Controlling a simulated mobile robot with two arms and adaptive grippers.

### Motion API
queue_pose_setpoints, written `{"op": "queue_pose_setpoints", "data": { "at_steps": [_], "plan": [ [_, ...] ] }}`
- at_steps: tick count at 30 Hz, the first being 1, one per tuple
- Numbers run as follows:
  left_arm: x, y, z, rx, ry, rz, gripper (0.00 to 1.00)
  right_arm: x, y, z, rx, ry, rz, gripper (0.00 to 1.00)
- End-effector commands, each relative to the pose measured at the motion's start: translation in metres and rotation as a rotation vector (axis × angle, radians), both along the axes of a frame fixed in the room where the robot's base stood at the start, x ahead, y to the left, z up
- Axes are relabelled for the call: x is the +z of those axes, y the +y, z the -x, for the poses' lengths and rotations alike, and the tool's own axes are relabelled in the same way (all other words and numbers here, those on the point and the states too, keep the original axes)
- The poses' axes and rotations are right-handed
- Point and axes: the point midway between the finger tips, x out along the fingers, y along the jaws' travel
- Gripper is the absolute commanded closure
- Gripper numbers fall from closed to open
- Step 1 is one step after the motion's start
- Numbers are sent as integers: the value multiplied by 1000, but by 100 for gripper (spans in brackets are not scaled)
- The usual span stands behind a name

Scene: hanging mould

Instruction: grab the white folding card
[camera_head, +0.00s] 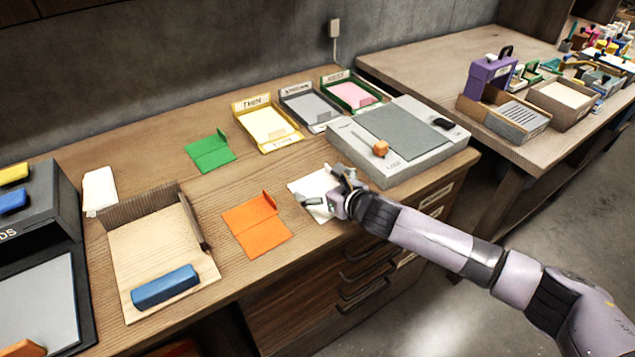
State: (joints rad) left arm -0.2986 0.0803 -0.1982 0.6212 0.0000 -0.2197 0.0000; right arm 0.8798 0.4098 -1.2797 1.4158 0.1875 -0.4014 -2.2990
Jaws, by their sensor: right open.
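The white folding card (308,187) lies on the wooden table near its front edge, right of the orange card. My right gripper (319,194) is over the card, its fingers apart. The gripper and wrist hide part of the card's right side. I cannot tell whether a finger touches it. My left gripper is not in view.
An orange folding card (256,224) and a green folding card (209,152) lie nearby. A grey device (418,160) with an orange knob stands close behind my right wrist. Yellow, grey and green trays line the back. A wooden tray (120,246) holds a blue block.

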Motion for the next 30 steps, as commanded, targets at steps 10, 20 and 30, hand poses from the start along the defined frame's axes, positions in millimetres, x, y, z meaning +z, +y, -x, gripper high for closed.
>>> {"op": "queue_pose_setpoints", "data": {
  "at_steps": [10,20,30],
  "plan": [
    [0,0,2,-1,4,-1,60,-1,2,-3,0,0,0,3],
    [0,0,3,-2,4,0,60,-2,2,-3,0,1,-1,25],
    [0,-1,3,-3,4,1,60,-2,2,-3,0,1,0,47]
  ]
}}
